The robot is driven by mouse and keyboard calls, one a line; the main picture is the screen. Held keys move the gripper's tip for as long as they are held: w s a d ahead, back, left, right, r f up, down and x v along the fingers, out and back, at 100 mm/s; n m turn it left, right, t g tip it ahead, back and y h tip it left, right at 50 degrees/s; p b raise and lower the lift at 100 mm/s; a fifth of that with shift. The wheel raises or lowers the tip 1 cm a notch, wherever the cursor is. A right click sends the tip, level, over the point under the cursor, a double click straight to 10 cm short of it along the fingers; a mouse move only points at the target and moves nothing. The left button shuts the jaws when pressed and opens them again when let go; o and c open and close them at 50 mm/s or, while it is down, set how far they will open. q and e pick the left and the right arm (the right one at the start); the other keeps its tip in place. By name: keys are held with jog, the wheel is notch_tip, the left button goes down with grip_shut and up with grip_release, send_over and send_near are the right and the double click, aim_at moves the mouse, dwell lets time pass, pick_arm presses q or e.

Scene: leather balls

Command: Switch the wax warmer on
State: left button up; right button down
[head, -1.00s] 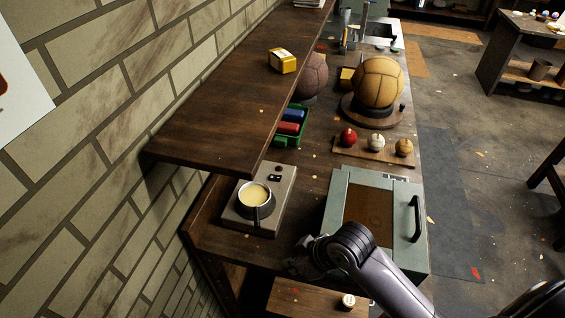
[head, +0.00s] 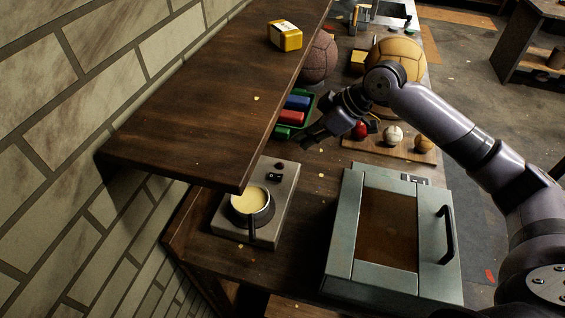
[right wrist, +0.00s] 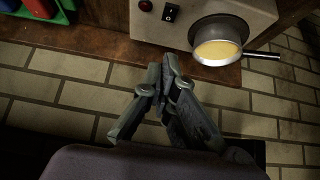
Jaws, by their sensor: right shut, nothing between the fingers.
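The wax warmer (head: 283,215) is a grey-beige box on the bench with a pot of pale yellow wax (head: 250,200); its handle points toward the bench's near end. A small black rocker switch (head: 274,177) and a dark red lamp (head: 279,166) are on its top; the lamp looks unlit. In the right wrist view the switch (right wrist: 170,13) and lamp (right wrist: 145,6) are at the top edge. My right gripper (head: 303,143) is shut and empty, above the bench beyond the warmer's switch end, apart from it. It also shows in the right wrist view (right wrist: 163,60). My left gripper is out of view.
A dark wooden shelf (head: 190,130) overhangs the bench left of the warmer. A green-grey box with a handle (head: 340,245) stands to the right. A green tray (head: 311,101) with coloured blocks and a rack of small balls (head: 375,155) lie near my right arm.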

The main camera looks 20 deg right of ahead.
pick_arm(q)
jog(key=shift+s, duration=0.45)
pick_arm(e)
jog(key=shift+s, duration=0.1)
jog(key=p, duration=0.3)
send_over(271, 174)
jog(key=s+d, duration=0.1)
jog(key=d, duration=0.1)
notch_tip(271, 174, down, 8)
jog(key=shift+s+d+r, duration=0.1)
jog(key=shift+s+r, duration=0.05)
jog(key=shift+r, duration=0.05)
notch_tip(271, 174, down, 3)
jog(key=shift+d+r+p, duration=0.15)
jog(key=shift+r+p, duration=0.05)
jog(key=shift+p, duration=0.25)
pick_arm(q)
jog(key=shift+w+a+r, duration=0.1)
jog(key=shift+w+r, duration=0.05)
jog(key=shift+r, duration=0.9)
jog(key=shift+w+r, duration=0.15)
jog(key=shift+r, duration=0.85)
pick_arm(e)
jog(key=shift+s+d+f, duration=0.1)
jog(key=shift+s+f, duration=0.05)
jog(key=shift+f, duration=0.65)
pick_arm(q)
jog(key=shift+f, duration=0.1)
pick_arm(e)
jog(key=shift+f, duration=0.1)
